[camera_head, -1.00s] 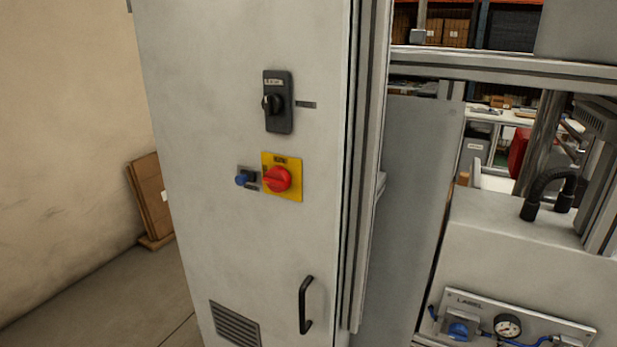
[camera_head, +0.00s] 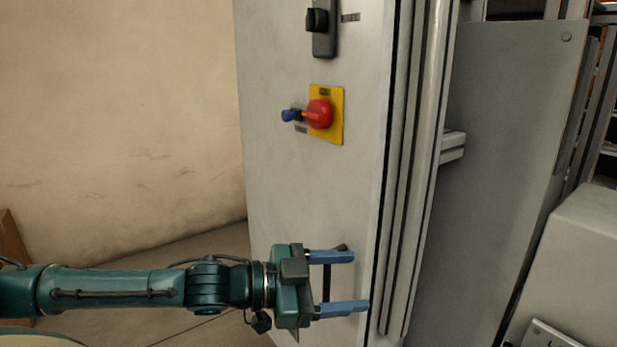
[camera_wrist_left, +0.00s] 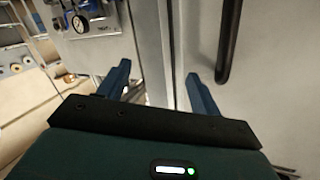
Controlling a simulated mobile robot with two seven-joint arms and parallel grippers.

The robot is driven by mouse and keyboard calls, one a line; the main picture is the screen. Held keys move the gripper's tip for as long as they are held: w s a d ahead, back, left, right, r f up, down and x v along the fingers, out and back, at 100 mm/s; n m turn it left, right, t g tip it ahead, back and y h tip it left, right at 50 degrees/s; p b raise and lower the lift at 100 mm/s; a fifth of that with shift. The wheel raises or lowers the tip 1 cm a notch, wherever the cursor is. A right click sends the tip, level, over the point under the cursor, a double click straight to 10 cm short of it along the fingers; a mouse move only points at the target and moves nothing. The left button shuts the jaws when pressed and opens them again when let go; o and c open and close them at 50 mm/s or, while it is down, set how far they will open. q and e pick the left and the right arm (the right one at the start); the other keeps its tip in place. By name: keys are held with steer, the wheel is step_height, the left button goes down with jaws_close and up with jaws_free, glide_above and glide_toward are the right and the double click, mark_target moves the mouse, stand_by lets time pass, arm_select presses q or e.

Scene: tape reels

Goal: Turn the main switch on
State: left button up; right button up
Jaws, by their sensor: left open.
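The main switch (camera_head: 320,114) is a red rotary knob on a yellow plate (camera_head: 337,125), on the front of a light grey cabinet (camera_head: 290,190). Its handle points left, toward a small blue knob (camera_head: 289,115) beside it. My left gripper (camera_head: 355,281) is open and empty, below the switch and in front of the lower cabinet door. Its blue fingers point right and partly hide the door handle. In the left wrist view the open fingers (camera_wrist_left: 158,85) show with nothing between them. The right gripper is not in view.
A black switch (camera_head: 322,30) sits above on the same door. The black door handle (camera_wrist_left: 229,40) is close to the left fingers. A grey panel (camera_head: 500,150) stands to the right of the cabinet. A gauge panel (camera_wrist_left: 92,20) shows in the left wrist view.

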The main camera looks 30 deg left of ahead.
arm_select(q)
steer(key=a+r+t+y+b, duration=0.1)
steer(key=a+r+y, duration=0.1)
steer(key=a+r, duration=0.75)
steer(key=n+t+y, duration=0.2)
steer(key=t+y, duration=0.1)
steer(key=t, duration=0.1)
glide_toward(310, 115)
steer(key=p+x, duration=0.1)
steer(key=x, duration=0.2)
steer(key=p+x, duration=0.2)
steer(key=x, duration=0.2)
steer(key=shift+r, duration=0.2)
steer(key=shift+w+d+r+p, duration=0.15)
steer(key=shift+w+p, duration=0.45)
steer(key=shift+p, duration=0.4)
steer(key=shift+w+d+p, duration=0.15)
steer(key=shift+w+p, duration=0.25)
steer(key=shift+p, duration=0.35)
steer(key=shift+w+d+f+p, duration=0.2)
steer(key=shift+w+f+p, duration=0.1)
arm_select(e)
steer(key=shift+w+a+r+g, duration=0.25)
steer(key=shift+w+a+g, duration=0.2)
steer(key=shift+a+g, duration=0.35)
